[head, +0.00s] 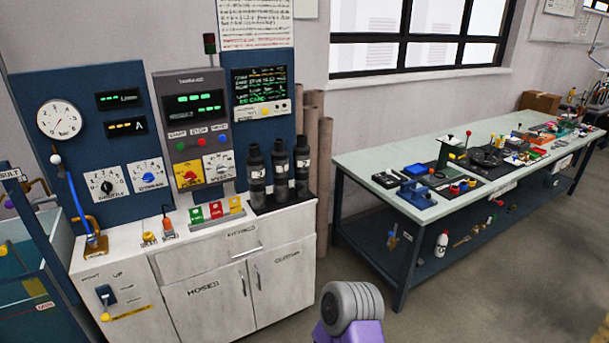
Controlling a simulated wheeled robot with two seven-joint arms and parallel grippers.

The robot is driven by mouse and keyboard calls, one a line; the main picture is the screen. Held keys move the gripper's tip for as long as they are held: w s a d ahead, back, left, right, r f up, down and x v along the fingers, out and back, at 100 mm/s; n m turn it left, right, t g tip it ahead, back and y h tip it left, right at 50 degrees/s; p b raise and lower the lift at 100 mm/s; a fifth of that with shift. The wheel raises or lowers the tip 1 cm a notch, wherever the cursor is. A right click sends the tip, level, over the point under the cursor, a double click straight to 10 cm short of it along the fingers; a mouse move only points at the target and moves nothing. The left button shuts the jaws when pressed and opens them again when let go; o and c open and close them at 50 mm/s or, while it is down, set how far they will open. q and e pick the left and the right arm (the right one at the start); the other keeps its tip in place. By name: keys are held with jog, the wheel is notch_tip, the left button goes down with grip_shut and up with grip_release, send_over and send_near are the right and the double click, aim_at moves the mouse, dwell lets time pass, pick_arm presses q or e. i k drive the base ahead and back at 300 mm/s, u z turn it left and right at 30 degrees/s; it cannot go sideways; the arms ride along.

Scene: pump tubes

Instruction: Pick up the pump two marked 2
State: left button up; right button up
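Three dark, bottle-like pumps stand upright side by side on a black tray (290,203) at the right end of the white cabinet's top. They are the left pump (256,180), the middle pump (280,172) and the right pump (301,168). Each carries a small pale label; the numbers are too small to read for certain, so I cannot tell which is marked 2. Neither of my grippers is in view. A grey and purple part, apparently of my own arm, shows at the bottom centre, well apart from the pumps.
The white cabinet (235,283) stands below a blue panel (88,150) with gauges and dials. Colored buttons (216,210) sit left of the pumps. Brown rolls (321,165) stand behind the cabinet's right end. A cluttered workbench (375,172) runs along the right. Floor between is clear.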

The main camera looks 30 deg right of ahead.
aim_at(302, 151)
jog(key=u, duration=0.55)
jog(key=k, duration=0.15)
jog(key=z, duration=1.9)
jog(key=i, duration=1.1)
jog(key=z, duration=0.2)
